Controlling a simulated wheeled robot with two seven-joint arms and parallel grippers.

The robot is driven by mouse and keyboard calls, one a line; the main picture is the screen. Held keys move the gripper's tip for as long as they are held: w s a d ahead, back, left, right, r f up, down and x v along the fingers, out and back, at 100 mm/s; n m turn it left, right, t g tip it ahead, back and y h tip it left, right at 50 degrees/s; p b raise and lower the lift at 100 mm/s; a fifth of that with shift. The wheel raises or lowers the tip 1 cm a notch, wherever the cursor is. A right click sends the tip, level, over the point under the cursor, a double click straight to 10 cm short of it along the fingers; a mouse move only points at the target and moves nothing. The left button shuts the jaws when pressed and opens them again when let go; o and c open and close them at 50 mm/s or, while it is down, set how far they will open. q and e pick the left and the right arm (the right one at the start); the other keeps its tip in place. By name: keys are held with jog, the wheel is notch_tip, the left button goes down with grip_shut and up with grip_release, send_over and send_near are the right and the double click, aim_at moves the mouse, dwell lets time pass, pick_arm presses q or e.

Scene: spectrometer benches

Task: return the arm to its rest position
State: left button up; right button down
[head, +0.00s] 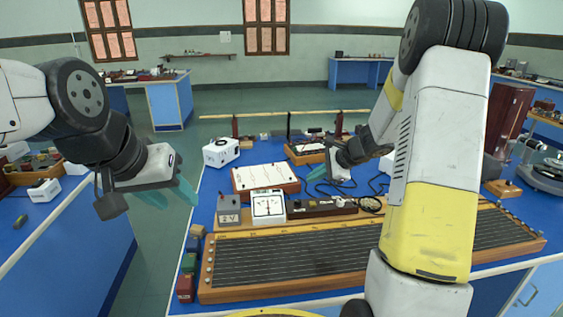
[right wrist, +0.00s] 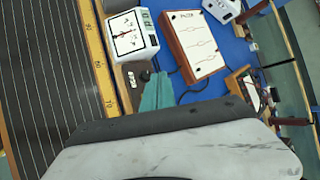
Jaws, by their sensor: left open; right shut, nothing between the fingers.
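My right arm (head: 436,150) reaches up and over the right half of the blue bench. Its gripper (head: 317,173) hangs above the bench, beside the white-topped board. In the right wrist view the teal fingers (right wrist: 157,92) are together with nothing between them, in front of a meter and the board. My left gripper (head: 172,196) is open and empty, its teal fingers out over the gap left of the bench. No object is held.
A long wired wooden board (head: 290,265) lies along the bench front. Behind it stand a dial meter (head: 268,206), a grey box (head: 229,210) and a white-topped board (head: 265,178). A white device (head: 221,152) stands farther back. Another blue bench (head: 60,245) is at left, with open floor between.

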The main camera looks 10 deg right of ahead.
jog(key=s+a+r+n+g+h, duration=0.1)
jog(key=s+a+r+n, duration=0.4)
jog(key=s+r, duration=0.4)
jog(key=s+a+r+n, duration=0.2)
jog(key=s+r+n, duration=0.45)
jog(key=s, duration=0.55)
jog(key=s+d+n+t+h, duration=0.1)
jog(key=s+d+n+h, duration=0.2)
jog(key=s+n, duration=0.3)
jog(key=s, duration=0.4)
jog(key=shift+r, duration=0.25)
